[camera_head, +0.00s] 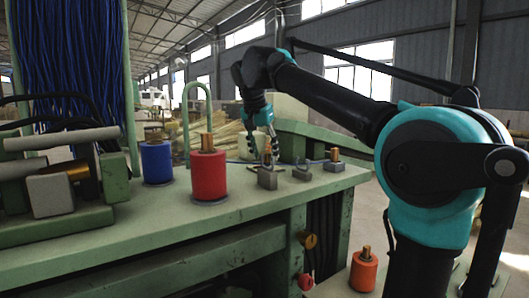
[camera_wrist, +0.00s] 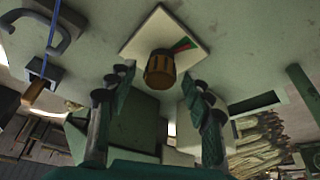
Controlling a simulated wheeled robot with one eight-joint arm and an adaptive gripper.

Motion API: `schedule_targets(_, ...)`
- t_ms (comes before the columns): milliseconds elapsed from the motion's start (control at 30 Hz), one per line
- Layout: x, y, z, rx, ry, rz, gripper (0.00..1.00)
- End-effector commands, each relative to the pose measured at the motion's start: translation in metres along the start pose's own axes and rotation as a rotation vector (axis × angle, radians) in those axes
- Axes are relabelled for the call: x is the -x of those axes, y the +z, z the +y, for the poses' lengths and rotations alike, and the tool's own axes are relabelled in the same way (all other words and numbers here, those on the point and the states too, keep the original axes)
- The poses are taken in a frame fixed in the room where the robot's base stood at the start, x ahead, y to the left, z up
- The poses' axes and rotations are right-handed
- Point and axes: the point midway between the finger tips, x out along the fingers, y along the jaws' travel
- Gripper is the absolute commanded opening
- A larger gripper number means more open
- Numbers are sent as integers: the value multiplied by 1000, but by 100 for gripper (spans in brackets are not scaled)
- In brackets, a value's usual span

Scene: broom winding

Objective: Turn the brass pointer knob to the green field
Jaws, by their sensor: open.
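The brass pointer knob (camera_wrist: 160,70) shows in the wrist view, a ribbed brass-brown cylinder on a pale square plate (camera_wrist: 150,34). A narrow green field and a red field (camera_wrist: 186,46) show on the plate, up and to the right of the knob. The pointer's exact direction is not clear. My gripper (camera_head: 263,150) is open above the far right part of the green bench in the head view. In the wrist view its fingers stand left and right of the knob, with gaps showing. I cannot pick out the knob surely in the head view.
A red spool (camera_head: 208,174) and a blue spool (camera_head: 157,162) stand on the green bench (camera_head: 150,235). Grey blocks with hooks (camera_head: 267,180) sit near its right end. An orange spool (camera_head: 363,271) stands lower right. Bare bench top lies in front of the spools.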

Motion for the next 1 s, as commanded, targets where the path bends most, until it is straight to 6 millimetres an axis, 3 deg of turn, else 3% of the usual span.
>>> schedule_targets(233,20,0,0,1,0,0,51)
schedule_targets(500,75,0,-1,1,0,0,51)
schedule_targets(700,106,0,-1,2,0,0,51)
schedule_targets(1000,120,0,0,0,0,0,51)
